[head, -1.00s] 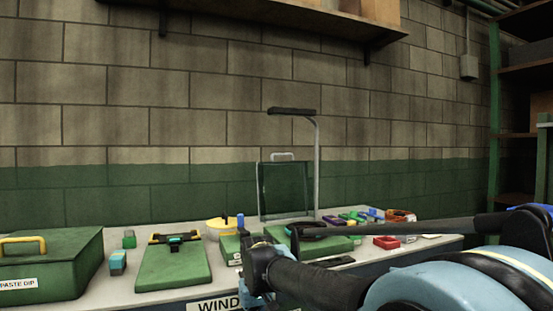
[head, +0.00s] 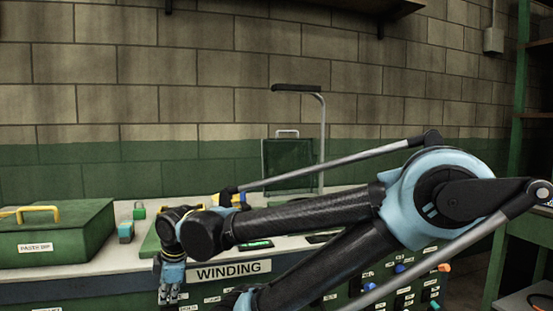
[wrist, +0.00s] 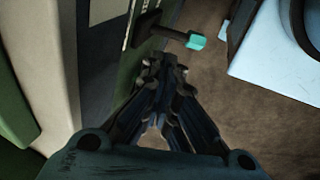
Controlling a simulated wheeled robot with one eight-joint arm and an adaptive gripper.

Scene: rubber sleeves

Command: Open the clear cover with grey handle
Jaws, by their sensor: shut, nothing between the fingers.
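A see-through panel (head: 289,165) with a grey handle (head: 287,132) on its top edge stands upright at the back of the bench in the head view. The green wall shows through it, and its lower edge is hidden behind my arm. My gripper (head: 170,297) hangs down in front of the bench's front edge, left of the WINDING label and well away from the panel. In the wrist view my gripper (wrist: 163,68) is shut and empty. The panel does not show in the wrist view.
A green box (head: 60,235) with a yellow handle stands at the bench's left. A lamp (head: 297,87) on a grey post rises beside the panel. The bench front (head: 400,275) carries several coloured knobs. A teal-tipped knob (wrist: 195,41) is close to my fingertips.

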